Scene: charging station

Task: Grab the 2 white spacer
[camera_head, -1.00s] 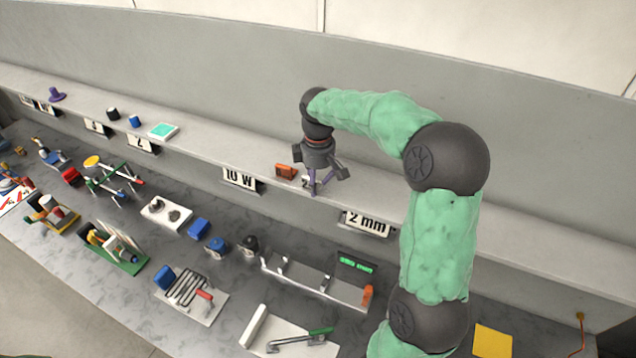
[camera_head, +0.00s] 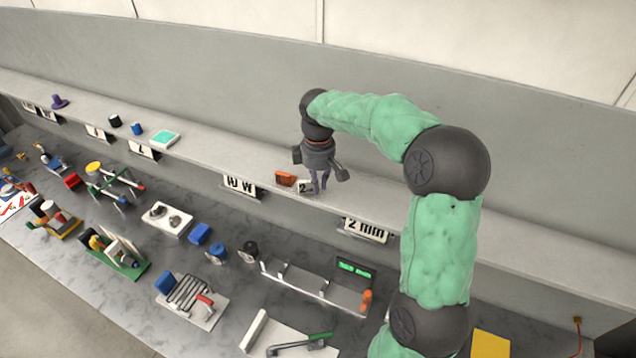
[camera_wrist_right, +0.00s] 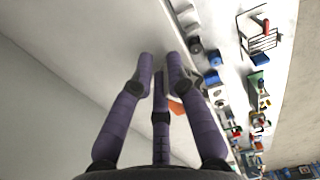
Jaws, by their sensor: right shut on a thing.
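The white spacer (camera_head: 304,187), a small block with a dark "2" on its face, is on the grey shelf. It is partly hidden by the fingers of my right gripper (camera_head: 318,188). My right gripper points down from above and its purple fingers are shut on the spacer. In the right wrist view the three fingers of this gripper (camera_wrist_right: 160,80) are drawn close together, and the spacer cannot be made out between them. My left gripper is not in view.
An orange block (camera_head: 285,179) sits on the shelf just left of the spacer. Label plates "10 W" (camera_head: 241,185) and "2 mm" (camera_head: 365,230) hang on the shelf's front edge. Many fixtures crowd the lower counter. The shelf right of the gripper looks bare.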

